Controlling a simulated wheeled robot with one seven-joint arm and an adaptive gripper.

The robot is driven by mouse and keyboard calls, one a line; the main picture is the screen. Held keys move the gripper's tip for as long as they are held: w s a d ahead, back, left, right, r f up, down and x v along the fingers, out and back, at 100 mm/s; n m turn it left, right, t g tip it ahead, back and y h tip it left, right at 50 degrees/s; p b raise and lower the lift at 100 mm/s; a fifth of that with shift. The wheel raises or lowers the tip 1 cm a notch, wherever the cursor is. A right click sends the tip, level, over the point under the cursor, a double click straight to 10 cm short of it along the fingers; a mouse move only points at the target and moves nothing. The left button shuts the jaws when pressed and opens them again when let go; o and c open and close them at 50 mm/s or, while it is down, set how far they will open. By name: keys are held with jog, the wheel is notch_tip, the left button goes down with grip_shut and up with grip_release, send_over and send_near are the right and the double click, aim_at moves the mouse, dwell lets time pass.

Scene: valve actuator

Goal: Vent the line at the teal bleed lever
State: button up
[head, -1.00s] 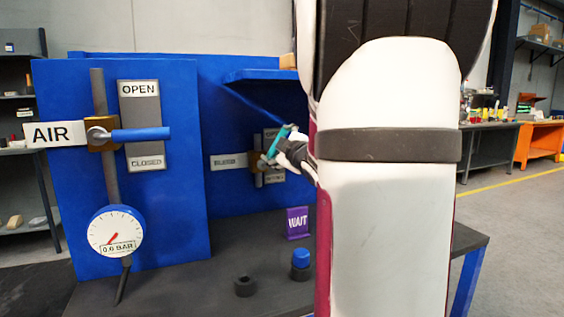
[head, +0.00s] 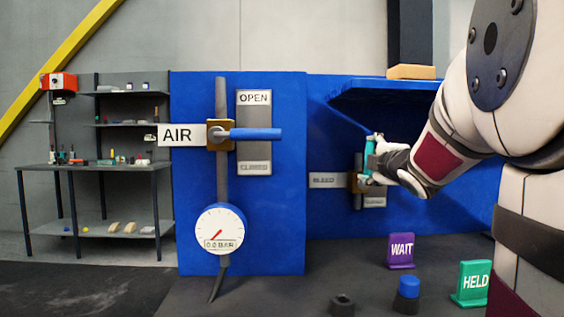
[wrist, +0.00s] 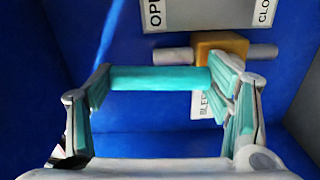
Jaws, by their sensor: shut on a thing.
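The teal bleed lever (head: 369,154) stands nearly upright at the brass bleed valve (head: 353,182), beside the BLEED label (head: 328,180). My gripper (head: 374,164) is at the lever and shut on it. In the wrist view the teal lever (wrist: 160,79) spans between the two fingers of my gripper (wrist: 160,88). The brass valve block (wrist: 220,48) is behind its right end, and the lever points toward the OPEN side of the plate (wrist: 200,15). In the head view my gripper partly hides the bleed plate.
The blue AIR lever (head: 255,134) lies level, pointing right. The gauge (head: 220,230) reads about 0.0 BAR. A blue shelf (head: 385,92) overhangs the bleed valve.

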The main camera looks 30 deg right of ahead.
jog(key=o, duration=1.7)
jog(key=v, duration=1.2)
